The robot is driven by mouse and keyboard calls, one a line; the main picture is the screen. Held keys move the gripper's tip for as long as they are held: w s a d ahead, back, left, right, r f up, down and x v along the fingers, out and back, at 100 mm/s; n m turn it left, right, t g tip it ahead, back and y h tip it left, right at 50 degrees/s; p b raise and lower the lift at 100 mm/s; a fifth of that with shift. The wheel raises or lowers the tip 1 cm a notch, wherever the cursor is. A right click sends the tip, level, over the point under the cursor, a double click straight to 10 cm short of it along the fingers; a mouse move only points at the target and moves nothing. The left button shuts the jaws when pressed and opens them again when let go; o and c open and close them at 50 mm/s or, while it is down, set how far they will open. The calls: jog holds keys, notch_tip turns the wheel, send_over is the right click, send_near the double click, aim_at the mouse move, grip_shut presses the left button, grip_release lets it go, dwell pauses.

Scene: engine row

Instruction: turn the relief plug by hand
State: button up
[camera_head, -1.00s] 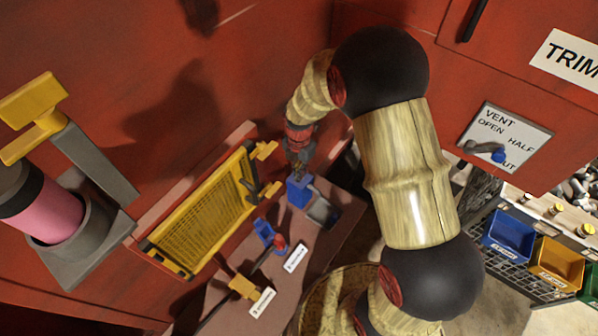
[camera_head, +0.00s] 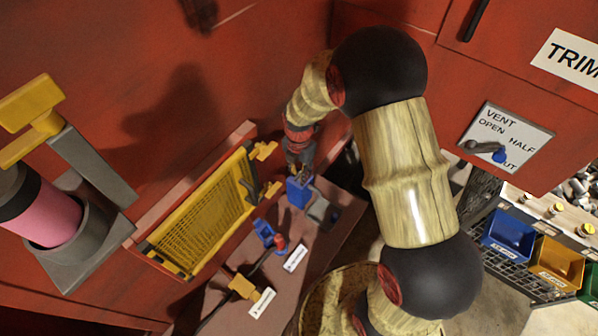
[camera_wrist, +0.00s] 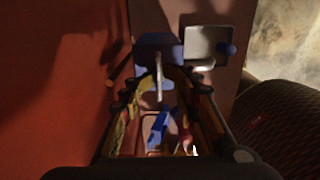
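My gripper (camera_wrist: 160,74) points down at a blue block (camera_wrist: 158,44) on the dull red ledge; the block also shows in the head view (camera_head: 299,191). A slim pale upright piece (camera_wrist: 158,80), perhaps the relief plug's handle, stands between my fingers in the wrist view. The fingers are apart on either side of it, and I see no clear contact. No label names the plug here. Beside the block is a square grey pan (camera_wrist: 204,47) with a blue knob (camera_wrist: 227,49). In the head view my wrist hides the block's top.
A yellow grille (camera_head: 205,215) stands left of the ledge. Nearer on the ledge are a blue fitting with a red part (camera_head: 268,235) and a yellow handle (camera_head: 243,287), with white labels. A red wall rises close on the left. Coloured bins (camera_head: 508,235) stand at right.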

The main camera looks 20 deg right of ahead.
aim_at(299, 174)
dwell(0.6)
jog(key=shift+r, duration=0.25)
notch_tip(299, 174, up, 12)
jog(key=shift+f, duration=0.15)
dwell(0.6)
